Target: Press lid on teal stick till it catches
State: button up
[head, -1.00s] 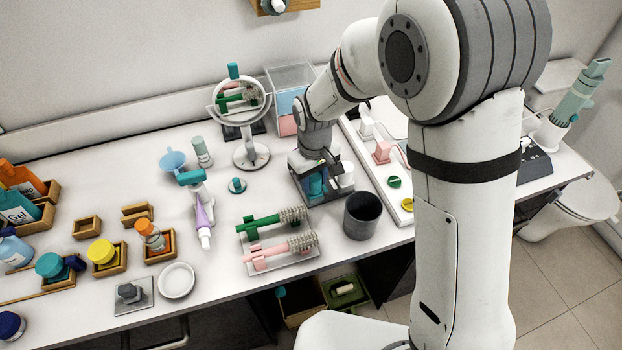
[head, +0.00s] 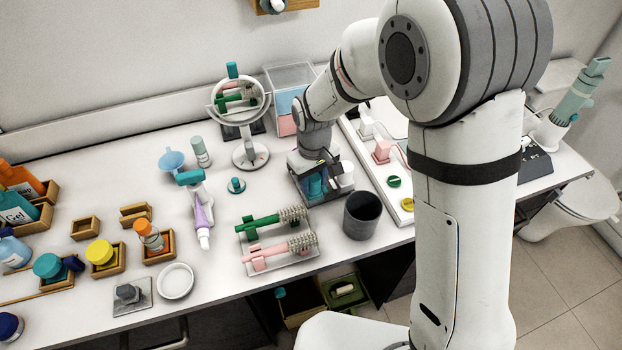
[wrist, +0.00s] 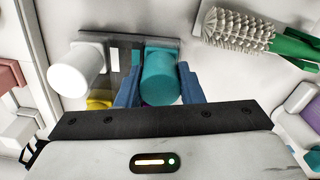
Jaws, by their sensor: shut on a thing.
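In the wrist view, the blue fingers of my gripper (wrist: 158,88) are shut on a teal lid (wrist: 160,76), one finger on each side of it. The lid sits over a grey stand (wrist: 120,58). In the head view, my gripper (head: 316,176) is low over the stand, with teal (head: 316,187) showing beneath it. The stick's body under the lid is hidden, so I cannot tell whether lid and stick are fully together. A white-capped stick (wrist: 76,72) stands beside the lid in the same stand, and it also shows in the head view (head: 346,175).
A grey cup (head: 361,216) stands close to the stand at the front right. A clear tray (head: 278,246) with a green brush and a pink brush lies to the left. A round mirror (head: 240,103) stands behind. A power strip (head: 372,170) lies to the right.

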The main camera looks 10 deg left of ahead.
dwell(0.9)
jog(key=o, duration=1)
jog(key=shift+o, duration=0.6)
jog(key=o, duration=0.4)
jog(key=shift+w, duration=0.1)
jog(key=shift+r+p, duration=2.2)
jog(key=shift+r, duration=1.3)
